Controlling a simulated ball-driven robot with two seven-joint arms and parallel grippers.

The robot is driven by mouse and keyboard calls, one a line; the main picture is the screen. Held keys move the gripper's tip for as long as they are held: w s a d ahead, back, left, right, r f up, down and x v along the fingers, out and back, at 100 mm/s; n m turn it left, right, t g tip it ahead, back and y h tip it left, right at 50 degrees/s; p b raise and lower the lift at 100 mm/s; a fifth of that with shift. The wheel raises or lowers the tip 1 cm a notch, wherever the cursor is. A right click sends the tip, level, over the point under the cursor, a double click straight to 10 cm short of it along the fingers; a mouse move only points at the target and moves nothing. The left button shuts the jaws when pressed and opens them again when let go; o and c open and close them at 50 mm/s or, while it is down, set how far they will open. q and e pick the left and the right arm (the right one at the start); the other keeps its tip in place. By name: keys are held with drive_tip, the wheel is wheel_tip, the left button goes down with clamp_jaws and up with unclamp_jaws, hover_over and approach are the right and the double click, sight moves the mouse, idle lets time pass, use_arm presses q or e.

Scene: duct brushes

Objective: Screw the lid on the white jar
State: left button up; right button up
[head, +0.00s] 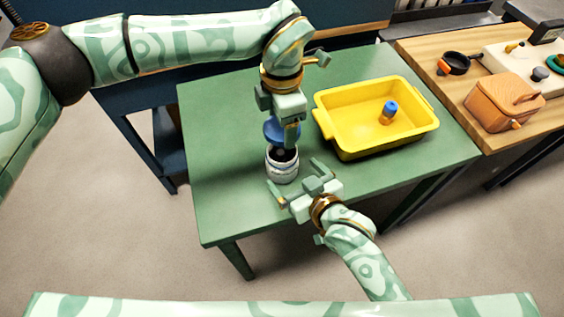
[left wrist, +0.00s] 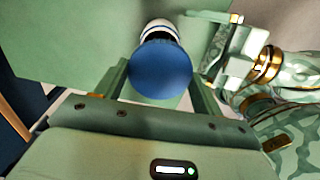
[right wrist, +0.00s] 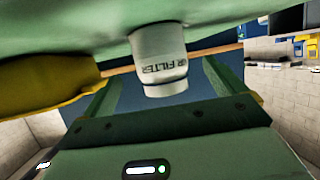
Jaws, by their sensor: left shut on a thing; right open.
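The white jar (head: 282,168) stands upright on the green table, its dark open mouth facing up. My left gripper (head: 283,132) points down and is shut on the lid. The left wrist view shows the lid (left wrist: 161,72) between its fingers, hiding most of the jar (left wrist: 158,28). My right gripper (head: 298,181) is open, in front of the jar. In the right wrist view the jar (right wrist: 158,55), with dark lettering, appears upside down between the spread fingers.
A wooden table (head: 440,55) at the right holds an orange case (head: 500,103) and a black round part (head: 456,63). The green table's left side is clear.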

sight(291, 171)
drive_tip(key=x, duration=0.5)
drive_tip(key=shift+w+a+f, duration=0.2)
drive_tip(key=shift+w, duration=0.15)
drive_tip(key=c, duration=1.5)
use_arm(q)
drive_tip(key=shift+f, duration=2.5)
